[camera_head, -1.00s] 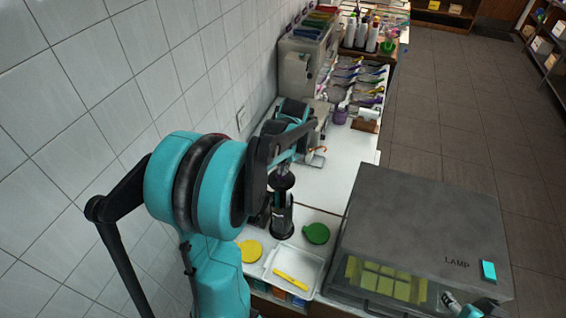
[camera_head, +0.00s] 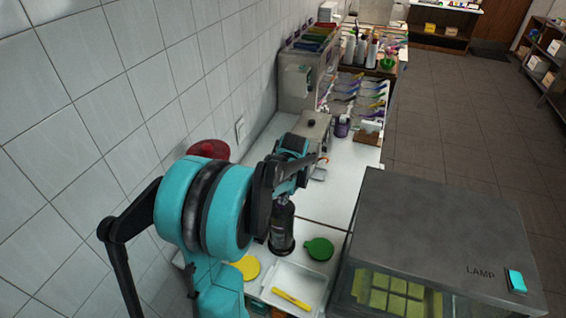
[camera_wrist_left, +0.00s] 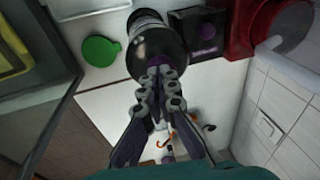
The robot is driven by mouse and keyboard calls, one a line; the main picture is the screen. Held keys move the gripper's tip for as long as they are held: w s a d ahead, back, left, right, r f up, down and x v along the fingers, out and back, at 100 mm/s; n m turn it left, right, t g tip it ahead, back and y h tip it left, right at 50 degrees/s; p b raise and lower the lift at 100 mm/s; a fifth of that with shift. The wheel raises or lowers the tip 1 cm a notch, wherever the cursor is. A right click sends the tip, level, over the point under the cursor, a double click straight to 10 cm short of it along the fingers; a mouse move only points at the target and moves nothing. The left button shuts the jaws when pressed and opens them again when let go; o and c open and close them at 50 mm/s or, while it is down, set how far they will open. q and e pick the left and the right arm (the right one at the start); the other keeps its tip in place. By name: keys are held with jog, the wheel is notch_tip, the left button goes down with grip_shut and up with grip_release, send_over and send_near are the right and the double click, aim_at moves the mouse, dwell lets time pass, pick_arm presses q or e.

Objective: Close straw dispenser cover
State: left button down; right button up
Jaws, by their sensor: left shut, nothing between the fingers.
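The straw dispenser (camera_head: 282,232) is a dark upright cylinder on the white counter, below my left forearm in the head view. It also shows in the left wrist view (camera_wrist_left: 157,50), with a dark rounded top facing the fingers. My left gripper (camera_wrist_left: 163,72) is shut and empty, its fingertips at the dispenser's top, against it or very close. The fingers hide part of the top, so I cannot tell whether the cover is fully seated. My right gripper is not in view.
A green lid (camera_head: 319,248) and a yellow lid (camera_head: 246,267) lie beside the dispenser. A white tray (camera_head: 316,272) with a yellow tool is in front. A grey lamp box (camera_head: 440,230) stands right. A red container (camera_wrist_left: 245,40) and tiled wall are close by.

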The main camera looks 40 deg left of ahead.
pick_arm(q)
jog(key=shift+s+d+f, duration=0.1)
dwell(0.3)
jog(key=shift+r+p, duration=0.35)
notch_tip(320, 180, up, 3)
jog(key=shift+d+r+p, duration=0.1)
jog(key=shift+p, duration=1)
jog(key=shift+d+r, duration=1.05)
jog(key=shift+r, duration=4)
jog(key=s+d+f+m+t+h+b, duration=0.1)
jog(key=s+d+f+t+b, duration=0.2)
jog(key=s+d+f+b, duration=0.3)
jog(key=s+d+f+m+t+h+b, duration=0.1)
jog(key=s+d+f+b, duration=0.5)
jog(key=d+f+b, duration=0.7)
notch_tip(320, 180, down, 6)
jog(key=m+t+b, duration=0.1)
jog(key=t+b, duration=0.1)
jog(key=b, duration=0.1)
jog(key=shift+s+m+t, duration=0.2)
jog(key=shift+m+t, duration=0.1)
